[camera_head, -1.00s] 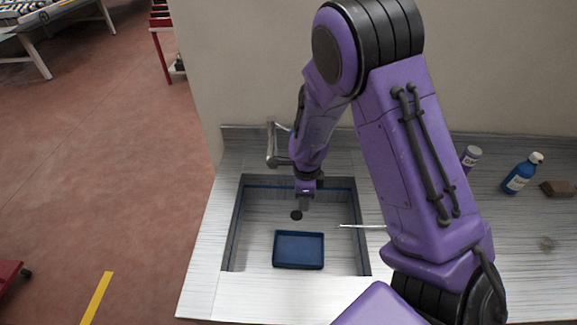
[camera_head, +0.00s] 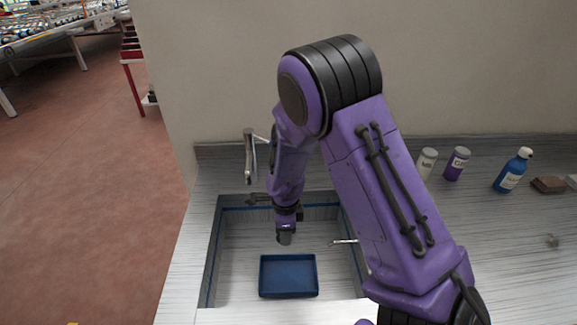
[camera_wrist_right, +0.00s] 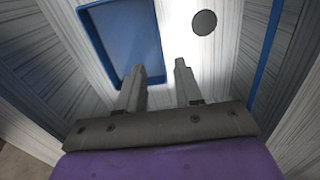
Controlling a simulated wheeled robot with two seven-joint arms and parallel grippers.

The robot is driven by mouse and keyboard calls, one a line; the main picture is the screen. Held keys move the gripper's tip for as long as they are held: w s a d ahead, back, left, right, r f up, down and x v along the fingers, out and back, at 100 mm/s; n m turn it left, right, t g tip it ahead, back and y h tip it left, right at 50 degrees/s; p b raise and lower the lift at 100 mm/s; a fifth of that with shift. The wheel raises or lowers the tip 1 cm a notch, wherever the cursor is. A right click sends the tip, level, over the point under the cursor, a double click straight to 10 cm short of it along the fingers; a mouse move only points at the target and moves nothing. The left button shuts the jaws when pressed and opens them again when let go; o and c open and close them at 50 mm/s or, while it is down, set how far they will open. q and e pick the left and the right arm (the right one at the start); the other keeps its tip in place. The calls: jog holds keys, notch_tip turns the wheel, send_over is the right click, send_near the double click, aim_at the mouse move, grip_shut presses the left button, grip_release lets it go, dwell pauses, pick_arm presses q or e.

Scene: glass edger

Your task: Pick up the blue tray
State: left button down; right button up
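The blue tray (camera_head: 288,277) lies on the floor of the sink (camera_head: 235,262), near its front side, and looks empty. It also shows at the upper left of the right wrist view (camera_wrist_right: 124,36). My right gripper (camera_head: 285,239) points down into the sink, behind the tray in the head view. In the right wrist view its two fingers (camera_wrist_right: 158,82) are apart with nothing between them. The left finger overlaps the tray's near end in that view; I cannot tell whether they touch. My left gripper is not in view.
A faucet (camera_head: 250,155) stands behind the sink, left of my right arm. A thin rod (camera_head: 344,241) is at the sink's right side. A white bottle (camera_head: 427,163), a purple bottle (camera_head: 456,164), a blue bottle (camera_head: 513,170) and a brown block (camera_head: 548,185) stand on the counter's right.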

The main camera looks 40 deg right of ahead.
aim_at(288, 255)
jog(key=f, duration=0.3)
jog(key=f+p, duration=0.1)
jog(key=f, duration=0.7)
jog(key=shift+s+d, duration=0.2)
jog(key=shift+s, duration=0.05)
grip_shut()
jog(key=shift+s, duration=0.1)
dwell(0.7)
